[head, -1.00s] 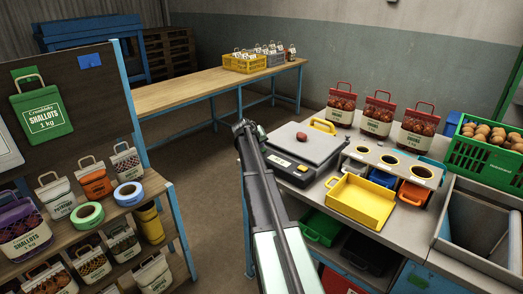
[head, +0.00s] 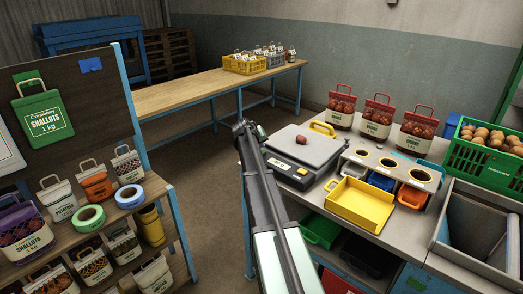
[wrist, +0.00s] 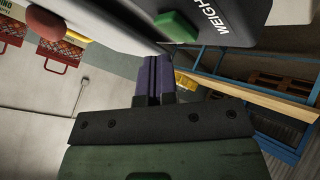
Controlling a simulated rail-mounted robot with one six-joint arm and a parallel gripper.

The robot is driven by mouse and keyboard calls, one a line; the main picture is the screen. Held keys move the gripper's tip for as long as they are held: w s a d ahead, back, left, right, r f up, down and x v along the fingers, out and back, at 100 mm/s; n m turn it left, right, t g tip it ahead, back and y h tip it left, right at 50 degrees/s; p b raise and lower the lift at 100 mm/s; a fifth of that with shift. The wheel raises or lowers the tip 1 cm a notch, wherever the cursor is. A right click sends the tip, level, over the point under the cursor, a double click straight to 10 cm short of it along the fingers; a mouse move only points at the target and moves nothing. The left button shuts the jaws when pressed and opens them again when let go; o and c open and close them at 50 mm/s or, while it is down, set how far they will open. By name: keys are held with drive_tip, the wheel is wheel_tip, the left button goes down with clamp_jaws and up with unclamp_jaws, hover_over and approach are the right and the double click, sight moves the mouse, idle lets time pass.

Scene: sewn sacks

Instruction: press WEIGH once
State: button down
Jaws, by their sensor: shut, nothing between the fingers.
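The bench scale (head: 318,147) is a grey plate on a dark base, with one red-brown bulb (head: 301,139) on the plate. In the wrist view the green button (wrist: 177,27) sits on the scale's dark front panel beside the white word WEIGH (wrist: 210,14). My gripper (head: 243,127) is at the scale's left side in the head view. In the wrist view its dark purple fingertips (wrist: 153,62) are together and empty, just below the button in the picture. I cannot tell whether they touch the panel. The bulb also shows in the wrist view (wrist: 43,24). The button is not clear in the head view.
A yellow tray (head: 362,203) and a grey block with round holes (head: 389,164) stand right of the scale. Filled red-handled sacks (head: 375,120) stand behind. A green crate of onions (head: 489,150) is at far right. A shelf of sacks (head: 95,240) is at left.

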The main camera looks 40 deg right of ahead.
wheel_tip(320, 180, up, 5)
drive_tip(key=p, duration=0.5)
drive_tip(key=shift+r, duration=0.1)
drive_tip(key=shift+s+f, duration=0.1)
drive_tip(key=shift+f, duration=0.1)
idle(0.5)
drive_tip(key=s+a+f+n+g+y, duration=0.1)
drive_tip(key=s+a+y, duration=0.2)
drive_tip(key=s+a, duration=0.7)
drive_tip(key=s+a+f+n+g+y, duration=0.1)
drive_tip(key=s+a, duration=0.9)
drive_tip(key=a, duration=1)
drive_tip(key=s+a+f+n+g+y, duration=0.1)
drive_tip(key=s+a+f+n+y, duration=0.1)
drive_tip(key=s+a, duration=0.8)
drive_tip(key=shift+s+a+f+n+y, duration=0.45)
drive_tip(key=shift+a+y, duration=0.85)
drive_tip(key=shift+a, duration=1.8)
